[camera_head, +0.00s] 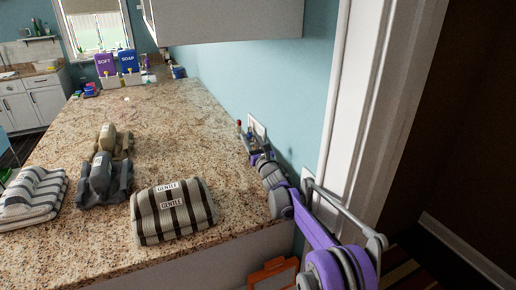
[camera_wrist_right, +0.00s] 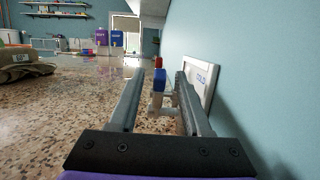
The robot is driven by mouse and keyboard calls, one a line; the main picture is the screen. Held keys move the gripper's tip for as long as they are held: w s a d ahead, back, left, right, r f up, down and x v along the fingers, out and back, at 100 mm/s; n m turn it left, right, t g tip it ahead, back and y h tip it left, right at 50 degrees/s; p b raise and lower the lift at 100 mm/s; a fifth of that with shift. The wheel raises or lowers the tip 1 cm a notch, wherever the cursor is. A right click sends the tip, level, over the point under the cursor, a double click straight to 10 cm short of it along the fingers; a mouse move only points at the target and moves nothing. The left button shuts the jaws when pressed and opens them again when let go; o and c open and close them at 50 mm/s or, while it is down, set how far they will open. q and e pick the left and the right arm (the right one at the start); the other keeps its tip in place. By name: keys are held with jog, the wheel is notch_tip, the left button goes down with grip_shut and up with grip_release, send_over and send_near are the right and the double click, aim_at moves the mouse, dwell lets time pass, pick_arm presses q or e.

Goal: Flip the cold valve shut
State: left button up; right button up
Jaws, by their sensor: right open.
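The cold valve's blue handle (camera_wrist_right: 159,76) stands upright in the right wrist view, in front of a white wall plate (camera_wrist_right: 200,82) marked COLD. A red handle (camera_wrist_right: 157,62) shows just behind it, and also in the head view (camera_head: 238,123). My right gripper (camera_wrist_right: 156,88) is open, with one finger on each side of the blue handle in the picture. I cannot tell whether either finger touches it. In the head view, my right gripper (camera_head: 252,145) is at the counter's wall edge, beside the wall plate (camera_head: 258,127). My left gripper is not in view.
The granite counter (camera_head: 190,120) runs along the blue wall. Striped folded cloths (camera_head: 172,210) and rolled grey and tan cloths (camera_head: 100,178) lie on it. Purple SOFT (camera_head: 105,64) and blue SOAP (camera_head: 129,61) containers stand at the far end. A white door frame (camera_head: 365,100) is at right.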

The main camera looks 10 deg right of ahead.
jog(key=v, duration=0.3)
jog(key=r+b+v, duration=0.1)
jog(key=v, duration=0.3)
jog(key=r+v, duration=0.1)
jog(key=v, duration=0.2)
jog(key=shift+s+d+r+b, duration=0.1)
jog(key=shift+s+b, duration=0.1)
jog(key=shift+s, duration=0.15)
jog(key=shift+s+d+b, duration=0.1)
jog(key=shift+s+b, duration=0.05)
jog(key=shift+s, duration=0.2)
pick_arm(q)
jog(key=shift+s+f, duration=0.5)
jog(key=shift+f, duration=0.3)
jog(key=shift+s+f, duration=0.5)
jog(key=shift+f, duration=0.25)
pick_arm(e)
jog(key=shift+s+d+r, duration=0.1)
jog(key=shift+s, duration=0.3)
